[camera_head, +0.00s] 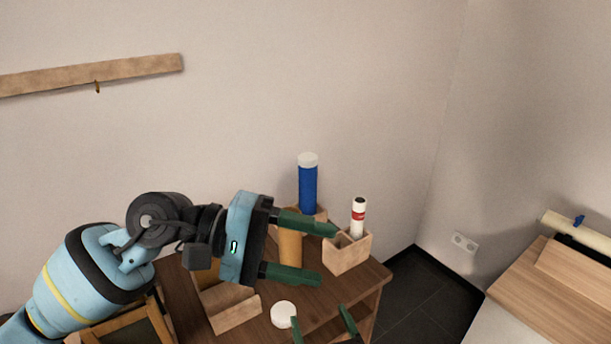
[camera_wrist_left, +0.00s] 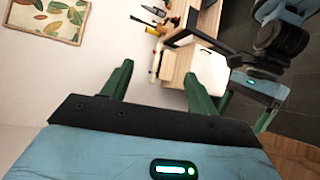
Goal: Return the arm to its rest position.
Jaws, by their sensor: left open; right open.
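My left gripper (camera_head: 327,255) reaches in from the left with its two green fingers apart and nothing between them that it grips. It hangs over the wooden table (camera_head: 372,279), in front of a tan cylinder (camera_head: 290,248) that it partly hides. Its open fingers also show in the left wrist view (camera_wrist_left: 158,84), pointing toward the room. My right gripper (camera_head: 322,322) shows only as two green fingertips at the bottom edge, apart, close to a white round object (camera_head: 284,315). In the left wrist view my right arm is at the upper right.
A blue tube with a white cap (camera_head: 308,187) stands behind the left gripper. A white marker with a red band (camera_head: 358,217) stands in a wooden box (camera_head: 347,258) by the upper fingertip. Another wooden box (camera_head: 234,311) sits below the gripper. A workbench (camera_head: 548,290) stands at right.

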